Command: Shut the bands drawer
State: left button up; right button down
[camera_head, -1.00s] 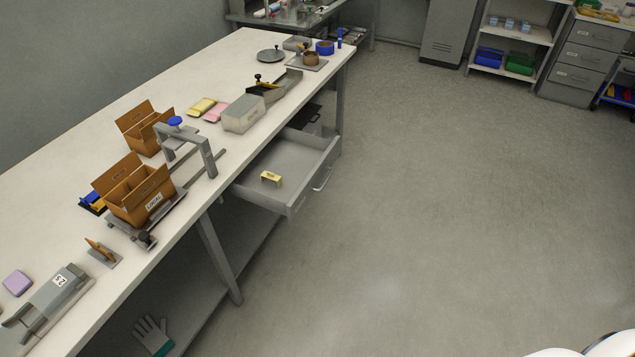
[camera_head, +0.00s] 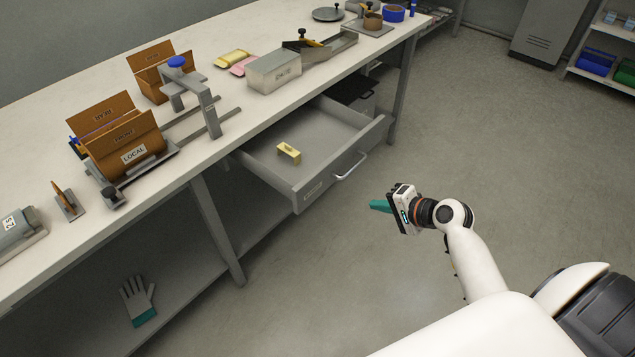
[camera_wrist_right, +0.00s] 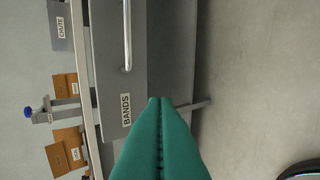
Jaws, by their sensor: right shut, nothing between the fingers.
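The bands drawer (camera_head: 325,180) stands pulled out under the bench, with a small yellow block (camera_head: 289,153) lying inside it. Its front carries a bar handle (camera_head: 351,167). In the right wrist view the drawer front (camera_wrist_right: 110,75) shows a label reading BANDS (camera_wrist_right: 126,109) and the handle (camera_wrist_right: 127,35). My right gripper (camera_head: 378,205) has teal fingers and is shut and empty. It is in front of the drawer, to the right of the handle and apart from it. In the right wrist view its fingertips (camera_wrist_right: 160,100) are side by side. My left gripper is not in view.
The white bench top (camera_head: 220,120) holds brown boxes (camera_head: 125,145), a clamp frame (camera_head: 195,95) and a grey metal box (camera_head: 274,72). A bench leg (camera_head: 218,230) stands left of the drawer. A glove (camera_head: 138,300) lies on the lower shelf. The floor before the drawer is clear.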

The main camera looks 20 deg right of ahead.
notch_tip(320, 180, up, 2)
jog(key=w, duration=0.1)
send_near(325, 183)
notch_tip(325, 183, down, 3)
jog(key=w, duration=0.3)
jog(key=w+a, duration=0.1)
jog(key=shift+w+a+f+y+b, duration=0.1)
jog(key=shift+f+y+b, duration=0.2)
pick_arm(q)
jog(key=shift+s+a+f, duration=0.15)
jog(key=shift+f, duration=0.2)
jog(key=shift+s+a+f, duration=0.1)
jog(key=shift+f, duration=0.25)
pick_arm(e)
jog(key=shift+w+a, duration=0.15)
jog(key=shift+w, duration=0.25)
